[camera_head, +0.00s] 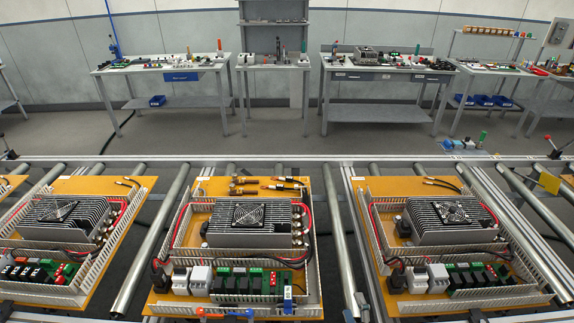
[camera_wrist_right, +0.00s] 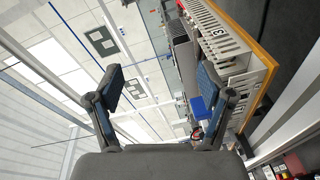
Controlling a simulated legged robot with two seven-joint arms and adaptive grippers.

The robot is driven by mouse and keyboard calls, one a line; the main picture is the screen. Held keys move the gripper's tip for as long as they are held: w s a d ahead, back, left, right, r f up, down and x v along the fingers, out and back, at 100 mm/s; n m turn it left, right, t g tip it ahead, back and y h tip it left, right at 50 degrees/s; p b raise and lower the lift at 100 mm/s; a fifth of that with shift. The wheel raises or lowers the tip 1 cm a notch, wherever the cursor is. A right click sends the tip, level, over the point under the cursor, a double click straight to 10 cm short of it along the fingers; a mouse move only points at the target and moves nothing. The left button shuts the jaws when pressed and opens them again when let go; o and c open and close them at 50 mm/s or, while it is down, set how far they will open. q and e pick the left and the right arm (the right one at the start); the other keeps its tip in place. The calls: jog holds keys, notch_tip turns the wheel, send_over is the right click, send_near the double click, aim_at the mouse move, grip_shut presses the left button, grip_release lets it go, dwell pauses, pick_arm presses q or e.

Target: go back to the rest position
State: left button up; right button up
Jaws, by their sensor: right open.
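My right gripper (camera_wrist_right: 160,82) is open and empty in the right wrist view, with its two dark fingers spread apart. The tilted wrist view shows a board edge with a white slotted duct (camera_wrist_right: 222,48) close beside the right finger. In the head view, the middle orange board (camera_head: 318,225) lies on the roller line. It carries a finned unit with a fan (camera_head: 250,222), white slotted ducts (camera_head: 311,262) and a row of green and black modules (camera_head: 245,280). I cannot make out my left gripper in either view.
Similar boards lie to the left (camera_head: 130,190) and right (camera_head: 355,187), with metal rollers (camera_head: 343,245) between them. Workbenches (camera_head: 385,75) stand at the back, beyond clear floor.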

jog(key=s+d+f+m+g+h, duration=0.3)
jog(key=s+f+m+g, duration=0.4)
jog(key=s+f+m, duration=0.35)
jog(key=s+a+f+m+g, duration=0.1)
jog(key=s+f+m+g, duration=0.2)
jog(key=s, duration=0.4)
jog(key=s+f+m+g, duration=0.2)
jog(key=s+g, duration=0.2)
jog(key=s, duration=0.3)
pick_arm(q)
jog(key=w+r, duration=0.4)
jog(key=shift+w+d+r, duration=0.25)
jog(key=shift+d, duration=0.1)
pick_arm(e)
jog(key=s+f, duration=0.3)
jog(key=f, duration=1.3)
jog(key=s+f+g, duration=0.1)
jog(key=s+f, duration=0.2)
jog(key=f, duration=1.3)
jog(key=shift+d+n+y, duration=0.25)
jog(key=shift+n+y, duration=0.05)
jog(key=shift+n, duration=0.05)
